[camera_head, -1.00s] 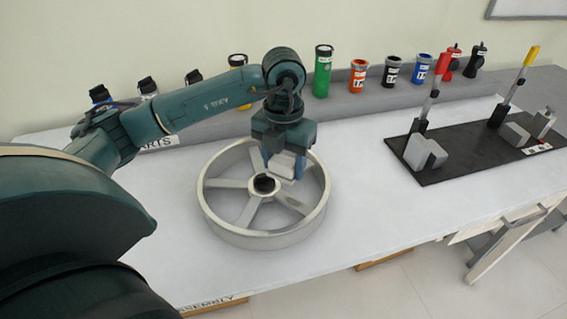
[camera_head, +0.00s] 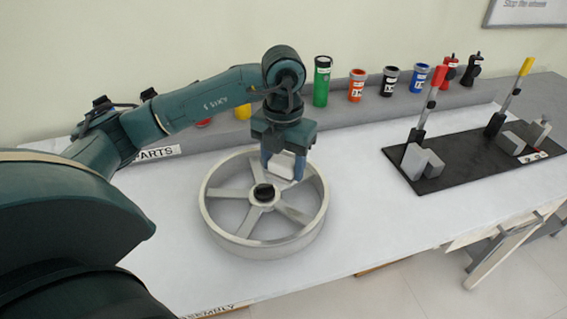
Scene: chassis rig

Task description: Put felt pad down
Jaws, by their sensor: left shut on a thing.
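My left gripper (camera_head: 284,178) points down over the back right part of a spoked silver wheel (camera_head: 212,222) on the white table. It is shut on a pale, light grey piece (camera_head: 284,165), which seems to be the felt pad; the fingers hide part of it. I cannot tell whether the piece touches the wheel. A black cap (camera_head: 263,192) sits at the wheel's hub, to the left of and nearer than the fingers. My right gripper is not in view.
A grey ledge (camera_head: 340,112) along the back holds green (camera_head: 322,82), orange, black and blue containers. A black plate (camera_head: 440,175) with two toggle clamps and grey blocks lies at the right. The white table (camera_head: 365,205) is clear between wheel and plate.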

